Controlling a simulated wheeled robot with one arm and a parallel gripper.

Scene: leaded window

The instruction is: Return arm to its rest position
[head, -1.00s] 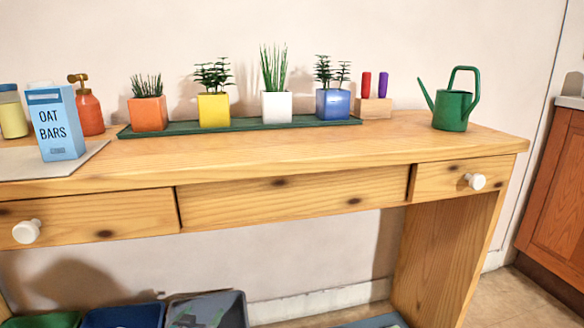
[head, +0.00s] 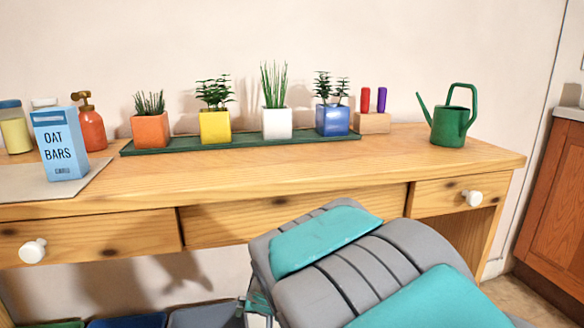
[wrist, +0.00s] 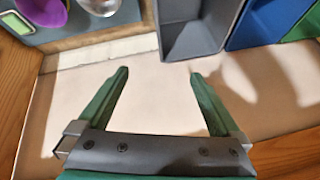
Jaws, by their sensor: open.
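My gripper (wrist: 158,85) is open in the wrist view, its two green fingers spread apart with nothing between them. Beyond the fingertips in that view is the open top of a dark grey bin (wrist: 195,40). In the head view my grey and teal arm fills the lower right, in front of the wooden desk (head: 330,160). The gripper's fingers cannot be made out there; only a small part of the wrist shows low in the middle.
On the desk stand an oat bars box (head: 58,145), a red pump bottle (head: 91,128), several potted plants on a green tray (head: 240,139), a tool block (head: 371,123) and a green watering can (head: 450,122). Blue (wrist: 250,25) and green bins (wrist: 302,25) stand beside the grey one.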

